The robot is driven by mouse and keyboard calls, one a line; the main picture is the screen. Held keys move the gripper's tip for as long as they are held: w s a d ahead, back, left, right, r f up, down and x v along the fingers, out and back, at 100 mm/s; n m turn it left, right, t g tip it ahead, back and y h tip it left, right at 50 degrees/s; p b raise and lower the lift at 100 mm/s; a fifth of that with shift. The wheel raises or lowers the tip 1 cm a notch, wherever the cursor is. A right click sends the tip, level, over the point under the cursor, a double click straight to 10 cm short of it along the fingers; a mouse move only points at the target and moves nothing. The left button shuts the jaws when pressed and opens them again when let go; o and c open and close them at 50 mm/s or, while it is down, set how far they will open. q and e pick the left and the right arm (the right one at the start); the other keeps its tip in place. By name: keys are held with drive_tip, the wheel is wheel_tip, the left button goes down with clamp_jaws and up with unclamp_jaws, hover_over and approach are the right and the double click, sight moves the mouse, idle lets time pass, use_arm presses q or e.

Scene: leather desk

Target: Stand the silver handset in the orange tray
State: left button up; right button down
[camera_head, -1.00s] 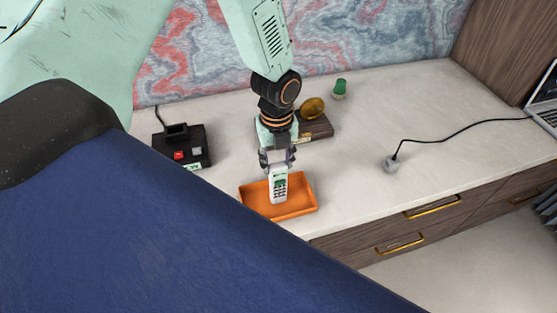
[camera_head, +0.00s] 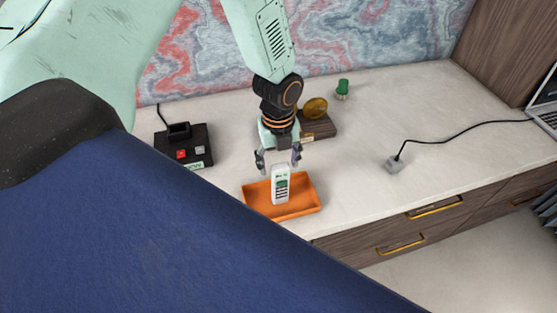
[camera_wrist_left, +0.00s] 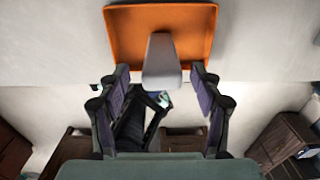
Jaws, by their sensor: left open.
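The silver handset (camera_head: 281,186) stands upright in the orange tray (camera_head: 309,208) on the desk, its keypad and small screen facing me. My left gripper (camera_head: 279,163) is open just above and behind the handset's top, with its fingers spread to either side. In the left wrist view the handset (camera_wrist_left: 161,62) rises from the orange tray (camera_wrist_left: 125,32), and the open fingers of my left gripper (camera_wrist_left: 160,88) lie to both sides, apart from it. My right gripper is not in view.
A black dock (camera_head: 184,147) with red and grey buttons stands left of the tray. Behind the gripper is a wooden block with a gold disc (camera_head: 314,108), and a green object (camera_head: 342,88) stands farther back. A grey cube on a cable (camera_head: 394,164) lies to the right. The desk between is clear.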

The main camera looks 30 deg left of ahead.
use_arm(q)
drive_tip(key=shift+w+d+r, duration=0.1)
drive_tip(key=shift+r, duration=0.15)
wheel_tip(320, 180, up, 12)
drive_tip(key=s+d+f+n, duration=0.4)
drive_tip(key=s+f+n, duration=0.75)
drive_tip(key=f, duration=0.35)
drive_tip(key=s+f+n, duration=0.3)
drive_tip(key=s+n, duration=0.4)
drive_tip(key=s+f+n, duration=0.3)
drive_tip(key=s+n, duration=0.4)
drive_tip(key=n, duration=0.1)
drive_tip(key=shift+d, duration=0.15)
drive_tip(key=shift+s, duration=0.1)
drive_tip(key=shift+f, duration=0.1)
